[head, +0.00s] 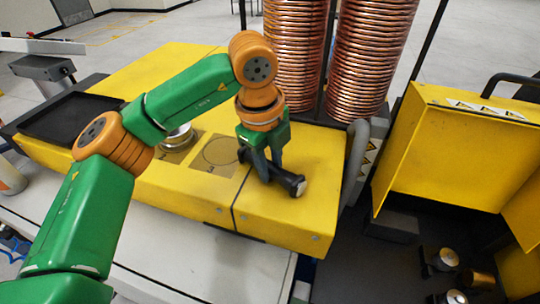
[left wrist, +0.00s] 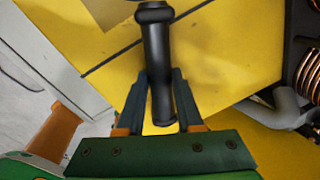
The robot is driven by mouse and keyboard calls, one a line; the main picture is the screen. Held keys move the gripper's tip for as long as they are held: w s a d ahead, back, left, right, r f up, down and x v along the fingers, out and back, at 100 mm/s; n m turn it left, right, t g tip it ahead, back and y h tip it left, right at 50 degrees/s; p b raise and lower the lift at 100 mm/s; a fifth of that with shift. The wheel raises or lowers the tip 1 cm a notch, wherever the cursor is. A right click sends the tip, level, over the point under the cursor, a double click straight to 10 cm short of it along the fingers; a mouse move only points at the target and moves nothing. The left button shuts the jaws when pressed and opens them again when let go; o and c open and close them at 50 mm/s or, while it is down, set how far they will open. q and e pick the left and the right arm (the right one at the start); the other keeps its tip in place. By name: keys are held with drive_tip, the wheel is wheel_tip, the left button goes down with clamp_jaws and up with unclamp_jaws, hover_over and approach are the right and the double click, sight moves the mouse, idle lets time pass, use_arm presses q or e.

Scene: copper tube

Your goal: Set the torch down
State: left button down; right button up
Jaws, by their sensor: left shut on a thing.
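The torch (left wrist: 158,62) is a black cylinder with a wider collar at its far end. My left gripper (left wrist: 161,100) is shut on its body, one finger on each side, in the left wrist view. In the head view the torch (head: 292,184) shows dark at the lower end of my left gripper (head: 268,172), low over the right part of the yellow bench top (head: 312,220). I cannot tell whether it touches the surface. My right gripper is not in view.
A marked square with a circle (head: 220,152) lies left of the torch, and a silver round object (head: 180,137) sits on another square. A black tray (head: 70,117) is at the far left. Copper coils (head: 292,55) stand behind. An open yellow box (head: 440,150) is at right.

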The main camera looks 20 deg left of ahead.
sight(270, 165)
use_arm(q)
drive_tip(key=shift+f+b, duration=0.2)
drive_tip(key=shift+b, duration=0.1)
drive_tip(key=c, duration=0.6)
unclamp_jaws()
drive_tip(key=shift+o, duration=0.2)
drive_tip(key=shift+r, duration=0.15)
drive_tip(key=shift+r, duration=0.25)
drive_tip(key=r, duration=0.2)
drive_tip(key=r+b, duration=0.1)
drive_tip(key=shift+s+a, duration=0.15)
drive_tip(key=shift+s, duration=0.1)
wheel_tip(270, 165, up, 9)
drive_tip(key=s+p, duration=0.1)
drive_tip(key=shift+s+a+f, duration=0.2)
drive_tip(key=shift+a, duration=0.05)
drive_tip(key=shift+w, duration=0.1)
